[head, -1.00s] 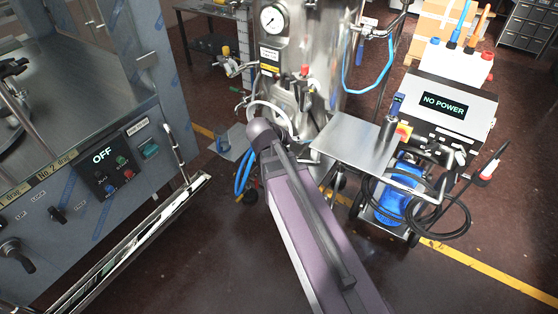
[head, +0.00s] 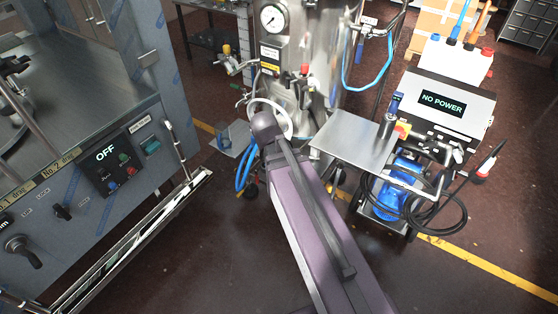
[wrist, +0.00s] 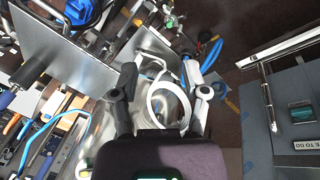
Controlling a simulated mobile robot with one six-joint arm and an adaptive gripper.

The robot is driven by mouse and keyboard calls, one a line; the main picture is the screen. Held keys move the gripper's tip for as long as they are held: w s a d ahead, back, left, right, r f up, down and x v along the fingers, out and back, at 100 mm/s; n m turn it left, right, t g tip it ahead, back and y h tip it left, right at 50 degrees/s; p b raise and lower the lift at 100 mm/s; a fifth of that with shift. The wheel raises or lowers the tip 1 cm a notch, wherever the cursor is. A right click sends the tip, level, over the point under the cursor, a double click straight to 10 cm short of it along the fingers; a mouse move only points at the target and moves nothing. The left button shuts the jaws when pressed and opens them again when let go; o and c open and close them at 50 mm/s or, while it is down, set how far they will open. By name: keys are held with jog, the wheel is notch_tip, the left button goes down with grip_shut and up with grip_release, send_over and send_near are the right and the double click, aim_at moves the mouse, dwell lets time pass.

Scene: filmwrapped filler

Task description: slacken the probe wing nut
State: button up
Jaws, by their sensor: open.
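I cannot tell whether the fingers touch the wheel. In the head view the handwheel (head: 289,121) shows just behind the end of my arm, at the lower front of the upright steel vessel (head: 330,20). The gripper itself is hidden behind my arm there. I cannot pick out the probe wing nut for certain in either view.
A steel side shelf (head: 352,138) stands right of my arm, close to the vessel. A trolley with a "NO POWER" box (head: 445,104) and black cables is farther right. A grey machine panel reading "OFF" (head: 105,155) is at left.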

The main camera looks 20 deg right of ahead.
dwell(0.4)
jog(key=n+t+h+b, duration=0.8)
jog(key=n+t+h, duration=0.25)
jog(key=n, duration=0.35)
send_near(307, 90)
jog(key=shift+s+a+f+g+h, duration=0.1)
jog(key=shift+s+a+g+h, duration=0.1)
jog(key=shift+s+a, duration=0.25)
jog(key=shift+s+a+g+h, duration=0.15)
jog(key=shift+s+a, duration=0.1)
jog(key=shift+a, duration=0.45)
jog(key=shift+w+d, duration=0.1)
jog(key=x, duration=1.3)
jog(key=shift+w+d, duration=0.2)
jog(key=shift+d, duration=0.05)
grip_shut()
